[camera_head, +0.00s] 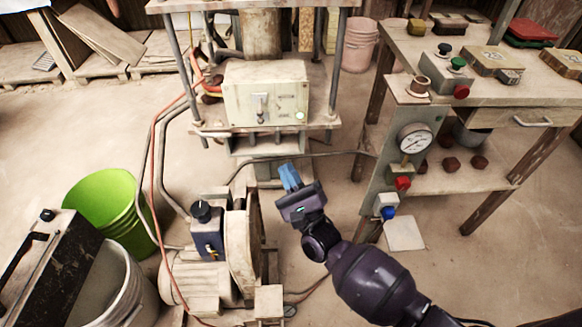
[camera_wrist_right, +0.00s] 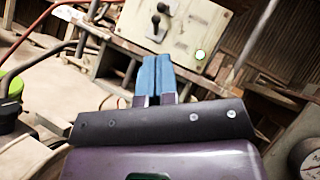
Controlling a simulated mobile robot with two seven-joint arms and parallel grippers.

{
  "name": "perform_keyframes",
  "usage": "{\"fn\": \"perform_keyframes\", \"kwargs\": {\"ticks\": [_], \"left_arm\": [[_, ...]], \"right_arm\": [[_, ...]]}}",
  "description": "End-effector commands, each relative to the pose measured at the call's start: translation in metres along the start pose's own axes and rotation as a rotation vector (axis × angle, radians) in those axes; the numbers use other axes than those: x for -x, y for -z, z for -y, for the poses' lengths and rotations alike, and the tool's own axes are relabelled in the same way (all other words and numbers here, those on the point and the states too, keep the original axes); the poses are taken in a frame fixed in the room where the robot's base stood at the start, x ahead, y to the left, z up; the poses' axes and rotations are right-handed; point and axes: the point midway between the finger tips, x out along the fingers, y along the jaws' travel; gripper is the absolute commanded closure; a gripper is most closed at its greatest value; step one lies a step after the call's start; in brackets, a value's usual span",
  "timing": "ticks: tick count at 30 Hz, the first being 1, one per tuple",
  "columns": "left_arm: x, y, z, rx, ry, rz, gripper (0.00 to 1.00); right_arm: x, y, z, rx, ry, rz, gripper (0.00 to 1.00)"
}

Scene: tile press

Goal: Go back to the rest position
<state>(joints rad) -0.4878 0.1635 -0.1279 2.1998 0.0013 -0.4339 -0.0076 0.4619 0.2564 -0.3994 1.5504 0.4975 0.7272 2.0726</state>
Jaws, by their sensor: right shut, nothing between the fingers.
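My right gripper (camera_head: 289,177) is in the middle of the head view, its arm coming in from the bottom right. Its blue fingers are together and empty, which also shows in the right wrist view (camera_wrist_right: 155,75). It is in front of and below the press control box (camera_head: 265,93), a cream box with a lever and a lit green lamp. The fingers look apart from the press. My left gripper is not in the head view.
A motor with a wheel (camera_head: 245,245) stands just left of my right gripper. A gauge panel (camera_head: 405,160) and a workbench (camera_head: 480,90) stand to the right. A green bucket (camera_head: 105,205) and hoses are at left. Bare floor lies at the lower right.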

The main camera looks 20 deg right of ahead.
Motion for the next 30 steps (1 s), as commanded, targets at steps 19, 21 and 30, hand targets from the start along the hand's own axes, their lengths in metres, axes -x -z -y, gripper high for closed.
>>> {"fn": "perform_keyframes", "kwargs": {"ticks": [19, 21, 30], "left_arm": [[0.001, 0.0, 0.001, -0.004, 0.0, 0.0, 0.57], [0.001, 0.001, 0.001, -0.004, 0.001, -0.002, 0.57], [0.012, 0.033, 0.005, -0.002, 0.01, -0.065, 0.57]], "right_arm": [[0.001, -0.001, -0.001, 0.0, 0.001, 0.0, 1.0], [0.002, -0.001, -0.001, 0.009, -0.002, -0.002, 1.0], [0.036, -0.016, 0.02, 0.422, -0.15, -0.088, 1.0]]}}
